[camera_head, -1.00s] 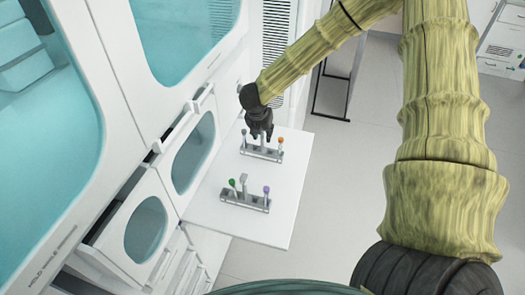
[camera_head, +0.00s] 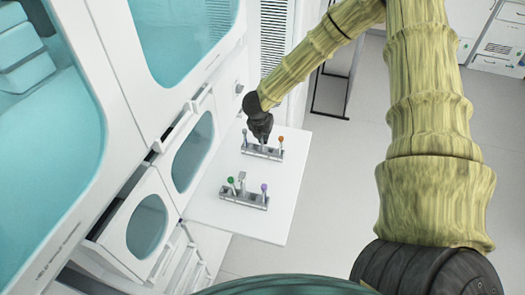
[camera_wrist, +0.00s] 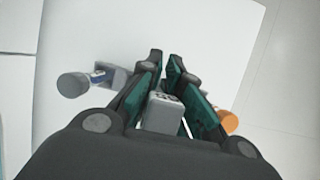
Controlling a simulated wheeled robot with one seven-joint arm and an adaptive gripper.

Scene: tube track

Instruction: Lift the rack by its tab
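The far rack (camera_head: 262,153) is a grey bar on the white table, with a grey-blue capped tube (camera_head: 244,136) at its left end and an orange-capped tube (camera_head: 280,139) at its right. My gripper (camera_head: 263,142) points down over its middle. In the wrist view, the rack's pale grey tab (camera_wrist: 164,113) stands between the green finger pads of my gripper (camera_wrist: 165,62). The fingers look closed on the tab, which hides most of the rack. The rack appears to rest on the table. The near rack (camera_head: 243,199) holds green- and purple-capped tubes and has its own upright tab (camera_head: 242,178).
The white table (camera_head: 225,219) has bare room around both racks. White cabinets with tinted windows (camera_head: 190,150) stand along its left side. Open floor (camera_head: 350,200) lies to the right. A dark frame (camera_head: 335,95) stands beyond the table.

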